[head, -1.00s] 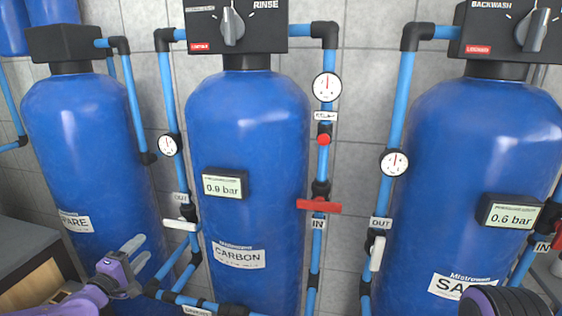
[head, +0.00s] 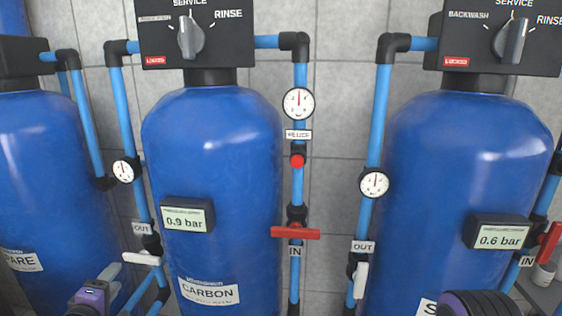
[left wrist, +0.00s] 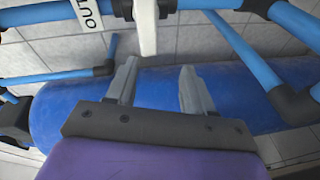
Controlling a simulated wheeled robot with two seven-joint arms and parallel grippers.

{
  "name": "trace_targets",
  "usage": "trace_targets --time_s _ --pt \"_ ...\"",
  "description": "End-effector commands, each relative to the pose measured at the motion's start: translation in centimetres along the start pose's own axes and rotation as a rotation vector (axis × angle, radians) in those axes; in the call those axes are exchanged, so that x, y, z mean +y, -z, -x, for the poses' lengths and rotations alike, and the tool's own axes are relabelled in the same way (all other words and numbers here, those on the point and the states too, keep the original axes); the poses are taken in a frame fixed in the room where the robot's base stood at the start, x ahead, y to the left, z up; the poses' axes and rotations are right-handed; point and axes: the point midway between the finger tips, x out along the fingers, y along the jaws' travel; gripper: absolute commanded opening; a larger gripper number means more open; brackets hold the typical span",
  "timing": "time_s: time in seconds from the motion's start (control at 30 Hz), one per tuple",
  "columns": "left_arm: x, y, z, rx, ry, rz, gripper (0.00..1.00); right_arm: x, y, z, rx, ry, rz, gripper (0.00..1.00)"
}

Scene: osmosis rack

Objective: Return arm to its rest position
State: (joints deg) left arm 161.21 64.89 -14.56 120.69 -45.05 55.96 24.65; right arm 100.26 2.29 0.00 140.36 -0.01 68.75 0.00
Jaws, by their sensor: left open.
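My left gripper (head: 120,284) shows at the bottom left of the head view, in front of the gap between the spare tank (head: 45,180) and the carbon tank (head: 212,150). In the left wrist view its two grey fingers (left wrist: 158,88) are apart with nothing between them. Blue pipes and the white handle (left wrist: 146,25) of a valve show just beyond the fingertips. That white handle lies above the gripper in the head view (head: 142,259). At the bottom right of the head view, a dark ribbed part of my right arm shows; my right gripper is out of view.
The sand tank (head: 465,150) stands at the right. Blue pipes with gauges (head: 298,103), a red valve handle (head: 295,232) and a white valve handle (head: 361,280) run between the tanks. Control heads (head: 197,35) sit on top. A tiled wall is behind.

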Motion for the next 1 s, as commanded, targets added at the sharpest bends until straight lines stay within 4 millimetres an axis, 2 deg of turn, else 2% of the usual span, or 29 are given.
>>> trace_targets --time_s 0.17,0.27,0.37,0.4,0.47,0.5,0.6,0.7,0.8,1.0 --pt "-5.1 -3.5 2.3 -0.007 0.221 -0.176 0.52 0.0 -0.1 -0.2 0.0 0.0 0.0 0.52" --pt "-9.5 -6.2 5.0 -0.04 0.385 -0.314 0.52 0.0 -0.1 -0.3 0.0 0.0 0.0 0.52" --pt "-15.0 -9.2 9.4 -0.103 0.575 -0.481 0.52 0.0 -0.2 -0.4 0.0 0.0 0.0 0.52" --pt "-17.4 -10.4 11.8 -0.142 0.655 -0.556 0.52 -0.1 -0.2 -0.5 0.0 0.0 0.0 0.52" --pt "-20.8 -12.1 15.8 -0.208 0.769 -0.665 0.52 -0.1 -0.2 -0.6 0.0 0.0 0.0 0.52" --pt "-22.8 -12.9 18.5 -0.255 0.837 -0.73 0.52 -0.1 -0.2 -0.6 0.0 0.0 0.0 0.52" --pt "-26.7 -14.8 24.9 -0.387 0.961 -0.853 0.52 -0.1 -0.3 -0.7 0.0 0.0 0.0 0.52" --pt "-29.2 -16.2 29.2 -0.516 1.016 -0.938 0.52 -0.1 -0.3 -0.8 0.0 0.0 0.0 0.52" --pt "-30.5 -16.2 31.4 -0.573 1.048 -0.969 0.52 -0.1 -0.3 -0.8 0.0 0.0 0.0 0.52" --pt "-30.8 -16.1 31.9 -0.579 1.06 -0.965 0.52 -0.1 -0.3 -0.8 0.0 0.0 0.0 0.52"
